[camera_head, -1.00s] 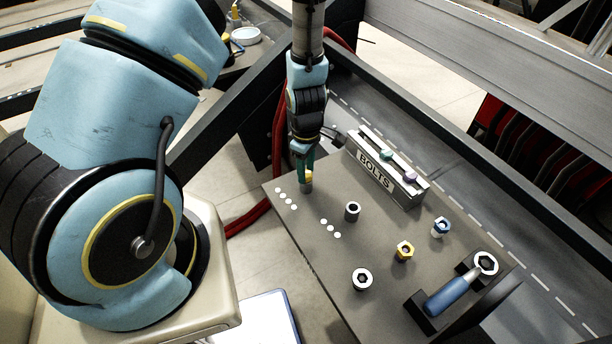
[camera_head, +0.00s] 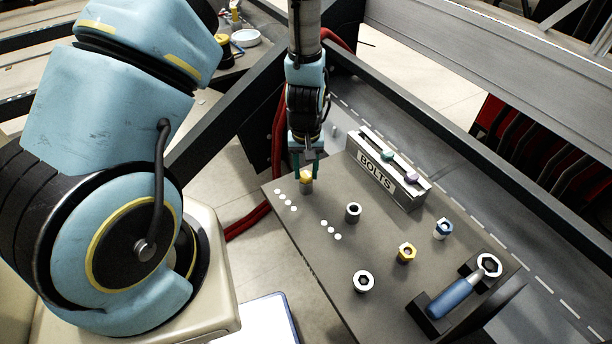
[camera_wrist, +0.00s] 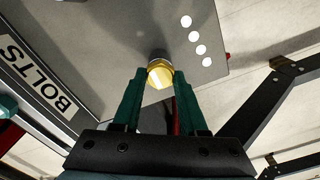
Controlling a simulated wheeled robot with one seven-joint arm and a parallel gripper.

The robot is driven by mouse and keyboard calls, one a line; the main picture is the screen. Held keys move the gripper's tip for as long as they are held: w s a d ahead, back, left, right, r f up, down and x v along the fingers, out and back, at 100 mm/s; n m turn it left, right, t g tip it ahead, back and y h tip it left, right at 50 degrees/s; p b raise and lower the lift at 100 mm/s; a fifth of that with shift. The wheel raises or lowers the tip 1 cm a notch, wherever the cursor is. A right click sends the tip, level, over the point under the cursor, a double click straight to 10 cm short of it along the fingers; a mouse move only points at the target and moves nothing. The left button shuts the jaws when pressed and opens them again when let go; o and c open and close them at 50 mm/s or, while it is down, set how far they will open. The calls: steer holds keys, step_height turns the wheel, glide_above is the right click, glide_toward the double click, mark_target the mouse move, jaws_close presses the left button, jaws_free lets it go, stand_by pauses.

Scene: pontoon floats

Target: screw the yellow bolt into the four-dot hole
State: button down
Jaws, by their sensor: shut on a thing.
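The yellow bolt (camera_head: 306,175) is upright at the grey collar of the four-dot hole (camera_head: 307,187), at the board's far left corner beside a row of white dots (camera_head: 286,201). My gripper (camera_head: 306,168) comes down from above and is shut on the bolt's head with its green fingers. In the wrist view the bolt's gold head (camera_wrist: 160,75) sits between the two fingertips (camera_wrist: 160,82), over the collar (camera_wrist: 157,54). The white dots (camera_wrist: 197,42) lie to the right there. The bolt hides the hole, so its depth cannot be told.
A BOLTS rack (camera_head: 388,169) stands behind, holding green and purple bolts. Open collars (camera_head: 353,212) (camera_head: 363,281), a yellow hex piece (camera_head: 406,253) and a blue one (camera_head: 443,229) stand on the board. A blue-handled tool (camera_head: 455,298) rests at the near right.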

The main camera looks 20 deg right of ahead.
steer(key=m, duration=1.2)
steer(key=c, duration=0.6)
jaws_free()
steer(key=shift+o, duration=0.2)
